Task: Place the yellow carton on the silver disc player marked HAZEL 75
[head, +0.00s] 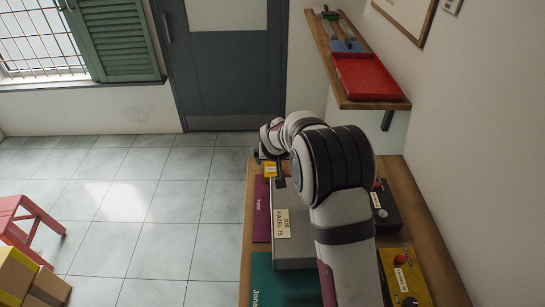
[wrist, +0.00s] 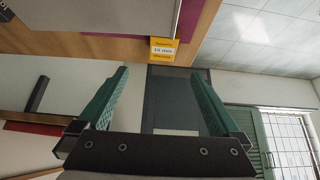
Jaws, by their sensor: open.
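The yellow carton (head: 270,170) is at the far left end of the wooden bench, by the far end of a purple flat item. In the wrist view the carton (wrist: 163,50) shows lettering and lies ahead of my fingertips, in line with the gap between them. My gripper (wrist: 160,73) is open, its green fingers wide apart, with nothing between them. The silver disc player (head: 290,240) with its HAZEL 75 label lies on the bench, nearer than the carton; my arm covers its right part. Its grey body (wrist: 90,12) seems to fill the wrist view's top left.
On the bench are a purple flat item (head: 262,212), a teal one (head: 280,280), a black box (head: 385,210) and a yellow box with a red button (head: 405,275). A wall shelf (head: 375,104) holds a red tray (head: 368,78). Tiled floor lies left.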

